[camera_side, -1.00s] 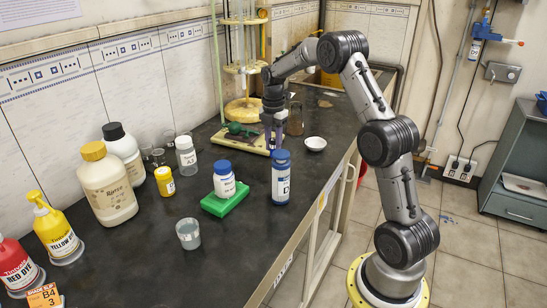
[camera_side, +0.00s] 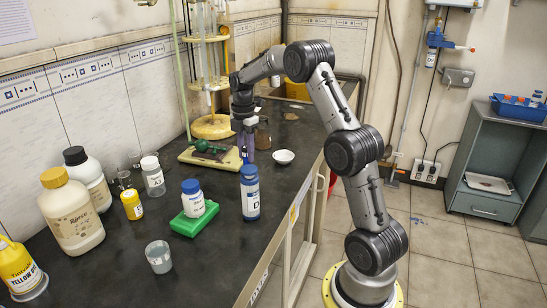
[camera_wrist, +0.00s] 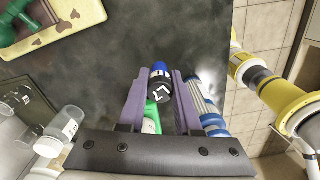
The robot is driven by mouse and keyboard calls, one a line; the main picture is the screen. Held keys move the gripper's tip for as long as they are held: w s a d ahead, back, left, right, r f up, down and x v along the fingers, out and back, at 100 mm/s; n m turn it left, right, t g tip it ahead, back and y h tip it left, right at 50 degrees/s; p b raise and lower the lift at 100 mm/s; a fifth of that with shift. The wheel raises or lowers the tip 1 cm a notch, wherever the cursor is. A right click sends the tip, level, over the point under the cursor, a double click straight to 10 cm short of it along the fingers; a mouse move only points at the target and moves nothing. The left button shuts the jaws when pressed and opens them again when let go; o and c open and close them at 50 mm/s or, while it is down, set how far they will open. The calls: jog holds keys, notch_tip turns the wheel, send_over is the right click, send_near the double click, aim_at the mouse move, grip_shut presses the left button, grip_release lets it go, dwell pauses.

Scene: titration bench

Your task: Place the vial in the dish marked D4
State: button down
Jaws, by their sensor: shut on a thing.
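My gripper (camera_wrist: 160,95) is shut on a small dark vial (camera_wrist: 162,92) with a blue end and white marking, held between its purple fingers. In the side view my gripper (camera_side: 247,152) is over the black bench, just behind the blue-capped bottle. Whether the vial touches the bench is hidden there. A small white dish (camera_side: 283,156) rests on the bench a little to the right of my gripper. No mark on the dish is legible. The dish does not show in the wrist view.
A blue bottle marked D (camera_side: 250,198) stands close in front of my gripper. A white bottle (camera_side: 193,199) sits on a green block (camera_side: 194,221) to the left. Clear bench lies around the dish.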

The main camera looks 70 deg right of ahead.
jog(key=s+d+r+m, duration=0.4)
jog(key=s+d+m, duration=0.2)
jog(key=s+d, duration=0.55)
send_near(284, 158)
jog(key=a, duration=0.1)
jog(key=s+a, duration=0.1)
jog(key=a, duration=0.1)
jog(key=shift+s+f, duration=0.2)
jog(key=shift+f, duration=0.2)
jog(key=shift+w+d+f, duration=0.25)
jog(key=shift+d+f, duration=0.05)
jog(key=shift+f, duration=1.8)
jog(key=shift+f, duration=0.1)
jog(key=c, duration=0.9)
grip_release()
